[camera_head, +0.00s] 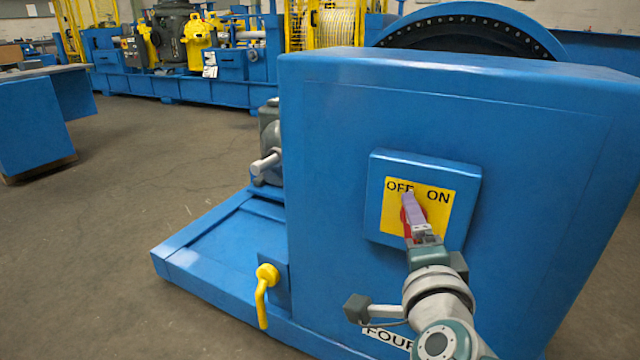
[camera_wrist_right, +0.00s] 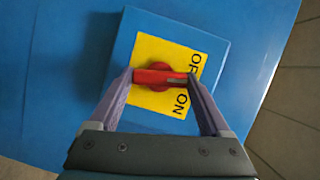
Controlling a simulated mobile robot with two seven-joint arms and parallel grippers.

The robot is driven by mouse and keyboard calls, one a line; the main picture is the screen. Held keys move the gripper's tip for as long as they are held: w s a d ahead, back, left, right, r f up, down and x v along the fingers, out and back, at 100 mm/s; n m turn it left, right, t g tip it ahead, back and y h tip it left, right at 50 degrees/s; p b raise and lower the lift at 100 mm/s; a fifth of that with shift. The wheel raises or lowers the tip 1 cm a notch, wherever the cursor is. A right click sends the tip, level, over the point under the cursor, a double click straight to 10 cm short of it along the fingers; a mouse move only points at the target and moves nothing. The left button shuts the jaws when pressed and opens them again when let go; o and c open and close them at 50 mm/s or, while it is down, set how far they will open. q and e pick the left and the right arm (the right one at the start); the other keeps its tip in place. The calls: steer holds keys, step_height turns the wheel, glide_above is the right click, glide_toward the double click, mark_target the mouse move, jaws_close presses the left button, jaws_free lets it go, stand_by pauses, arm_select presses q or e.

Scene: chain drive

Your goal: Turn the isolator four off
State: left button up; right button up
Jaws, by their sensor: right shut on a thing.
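The isolator four is a blue box (camera_head: 472,185) with a yellow plate (camera_head: 450,213) marked OFF on the left and ON on the right. It stands on the face of a large blue housing, above a label reading FOUR (camera_head: 388,338). My right gripper (camera_head: 411,205) is at the red handle, which it partly hides in the head view. In the right wrist view the two fingers (camera_wrist_right: 162,82) sit at the ends of the red handle (camera_wrist_right: 155,77). The handle's grey-marked end lies between the words OFF and ON. My left gripper is not in view.
A yellow lever (camera_head: 262,295) sticks out at the housing's lower left corner. A grey part with a rod (camera_head: 266,164) juts from the housing's left side. Open floor (camera_head: 160,180) lies to the left, with a blue bench (camera_head: 35,120) beyond.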

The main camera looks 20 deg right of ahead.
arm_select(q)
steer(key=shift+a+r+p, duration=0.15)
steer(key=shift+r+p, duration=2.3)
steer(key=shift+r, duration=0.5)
arm_select(e)
steer(key=shift+w+a+r+n+g, duration=0.15)
steer(key=shift+n+g, duration=0.5)
steer(key=shift+n, duration=0.6)
steer(key=shift+s+d+r+n+g, duration=0.1)
steer(key=shift+n+g, duration=0.55)
steer(key=shift+n, duration=0.6)
steer(key=o, duration=1.2)
steer(key=shift+f, duration=0.1)
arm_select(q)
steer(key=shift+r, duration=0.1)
